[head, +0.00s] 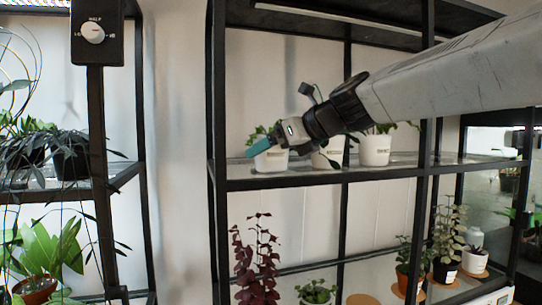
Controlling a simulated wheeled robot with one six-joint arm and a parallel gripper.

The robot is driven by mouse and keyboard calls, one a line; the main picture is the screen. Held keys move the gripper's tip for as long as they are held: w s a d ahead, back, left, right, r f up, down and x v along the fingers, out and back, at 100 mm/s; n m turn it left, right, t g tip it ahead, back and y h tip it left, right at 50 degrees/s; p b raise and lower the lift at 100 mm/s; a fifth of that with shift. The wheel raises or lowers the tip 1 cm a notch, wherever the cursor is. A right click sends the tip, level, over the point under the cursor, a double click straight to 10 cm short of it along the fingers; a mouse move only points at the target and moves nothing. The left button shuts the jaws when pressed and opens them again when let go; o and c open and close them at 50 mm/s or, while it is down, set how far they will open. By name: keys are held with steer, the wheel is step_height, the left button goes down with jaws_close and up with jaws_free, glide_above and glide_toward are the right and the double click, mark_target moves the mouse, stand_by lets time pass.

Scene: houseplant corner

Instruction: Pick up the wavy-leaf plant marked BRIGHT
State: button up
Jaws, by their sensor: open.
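My gripper (260,147) reaches in from the right at the middle shelf, with teal fingertips in front of the leftmost white pot (272,161). It is open and holds nothing that I can see. A second white pot (328,155) and a third white pot (375,151) stand to the right on the same shelf. Each of the three has a green plant and a small label, too small to read. My gripper and wrist hide part of their leaves. I cannot tell which plant is the wavy-leaf one marked BRIGHT, or whether the fingertips touch the left pot.
The middle shelf (300,178) has a black frame with upright posts. Below stand a dark red plant (256,260) and several potted plants. Bare shelf shows right of the third pot.

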steer(key=shift+w+a+f, duration=0.3)
steer(key=shift+w+a, duration=0.05)
steer(key=shift+a, duration=0.1)
steer(key=shift+r, duration=0.1)
steer(key=c, duration=1.3)
steer(key=shift+r, duration=0.1)
